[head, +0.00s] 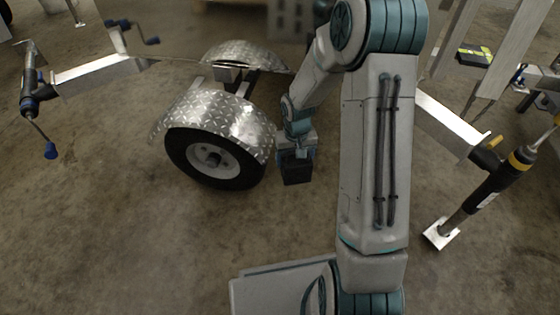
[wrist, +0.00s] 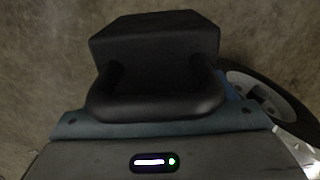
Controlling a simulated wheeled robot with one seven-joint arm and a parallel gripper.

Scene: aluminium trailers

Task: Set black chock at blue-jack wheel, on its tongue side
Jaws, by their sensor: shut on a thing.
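My gripper (head: 297,150) is shut on the black chock (head: 296,172), just right of the wheel (head: 212,158) in the head view. In the wrist view the chock (wrist: 155,42) shows its dark block and its looped handle (wrist: 150,108), held at the gripper. The wheel (wrist: 270,95) shows at the right edge there, beside the chock. I cannot tell whether the chock touches the floor or the tyre. The wheel sits under a diamond-plate fender (head: 222,110). The blue jack (head: 32,85) stands at the left, on this trailer's tongue (head: 95,70).
A second trailer stands at the right, with a yellow-banded jack (head: 490,190) on a foot plate (head: 440,234). A black and yellow object (head: 474,54) lies behind its tongue (head: 445,122). Concrete floor in front of the wheel is clear.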

